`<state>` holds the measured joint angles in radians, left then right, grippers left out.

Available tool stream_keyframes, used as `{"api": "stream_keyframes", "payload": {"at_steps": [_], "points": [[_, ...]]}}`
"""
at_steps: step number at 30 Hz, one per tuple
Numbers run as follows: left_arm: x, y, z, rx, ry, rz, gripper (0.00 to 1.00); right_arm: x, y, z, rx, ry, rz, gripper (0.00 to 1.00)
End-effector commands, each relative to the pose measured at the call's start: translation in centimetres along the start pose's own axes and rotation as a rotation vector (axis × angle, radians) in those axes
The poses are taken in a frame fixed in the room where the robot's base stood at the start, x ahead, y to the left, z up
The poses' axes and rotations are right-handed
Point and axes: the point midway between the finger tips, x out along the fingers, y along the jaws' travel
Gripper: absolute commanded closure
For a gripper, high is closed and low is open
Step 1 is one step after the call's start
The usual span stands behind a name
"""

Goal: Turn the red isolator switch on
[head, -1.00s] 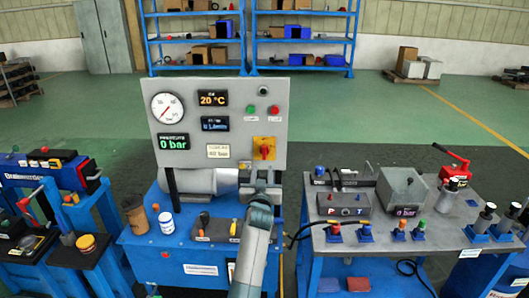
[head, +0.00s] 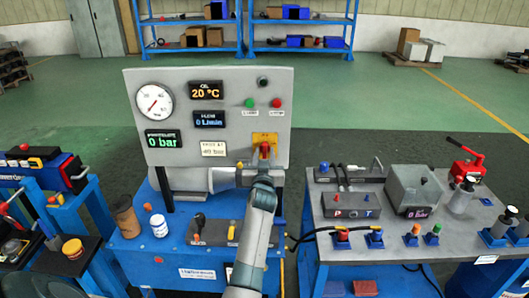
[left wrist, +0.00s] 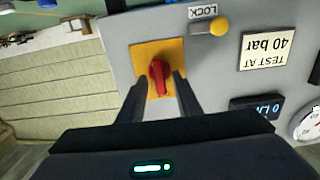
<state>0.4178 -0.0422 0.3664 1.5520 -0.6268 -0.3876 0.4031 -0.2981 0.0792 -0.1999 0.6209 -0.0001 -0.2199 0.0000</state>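The red isolator switch (head: 264,150) sits on a yellow plate (head: 258,136) at the lower right of the grey panel. My left gripper (head: 263,163) is in front of it and hides its lower part. In the left wrist view, which shows the panel upside down, the red handle (left wrist: 159,78) stands roughly upright in the picture on the yellow plate (left wrist: 144,55). My left gripper (left wrist: 158,88) is open, one finger on each side of the handle, with gaps between. My right gripper is not in view.
The panel (head: 225,125) carries a round gauge (head: 153,102), a pressure display reading 0 bar (head: 163,139) and green and red buttons. A yellow lock knob (left wrist: 219,26) is close beside the switch. A jar (head: 159,225) and cup stand on the blue bench below.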

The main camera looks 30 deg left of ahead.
Motion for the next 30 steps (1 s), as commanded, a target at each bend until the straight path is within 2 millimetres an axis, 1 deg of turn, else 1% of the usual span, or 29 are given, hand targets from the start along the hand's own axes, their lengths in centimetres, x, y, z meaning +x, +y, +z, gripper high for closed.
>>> {"api": "stream_keyframes", "payload": {"at_steps": [7, 8, 9, 11, 12, 23, 30], "points": [[-0.01, 0.00, 0.02, 0.000, 0.000, 0.000, 0.69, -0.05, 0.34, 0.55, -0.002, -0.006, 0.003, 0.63], [-0.01, 0.01, 0.01, 0.000, 0.000, 0.000, 0.74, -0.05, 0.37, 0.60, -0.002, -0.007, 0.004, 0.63], [-0.01, 0.00, 0.01, 0.000, 0.000, 0.000, 0.83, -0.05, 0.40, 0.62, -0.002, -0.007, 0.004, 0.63], [-0.01, 0.00, 0.02, 0.000, 0.000, 0.000, 0.97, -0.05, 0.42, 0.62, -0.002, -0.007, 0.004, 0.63], [0.00, 0.00, 0.02, 0.000, 0.000, 0.000, 1.00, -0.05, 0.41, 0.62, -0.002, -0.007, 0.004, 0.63], [0.01, 0.02, 0.02, 0.021, 0.000, 0.000, 1.00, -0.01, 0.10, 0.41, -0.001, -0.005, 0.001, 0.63], [0.03, 0.05, 0.01, 0.113, 0.000, 0.000, 1.00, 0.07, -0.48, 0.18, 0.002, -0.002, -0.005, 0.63]]}}
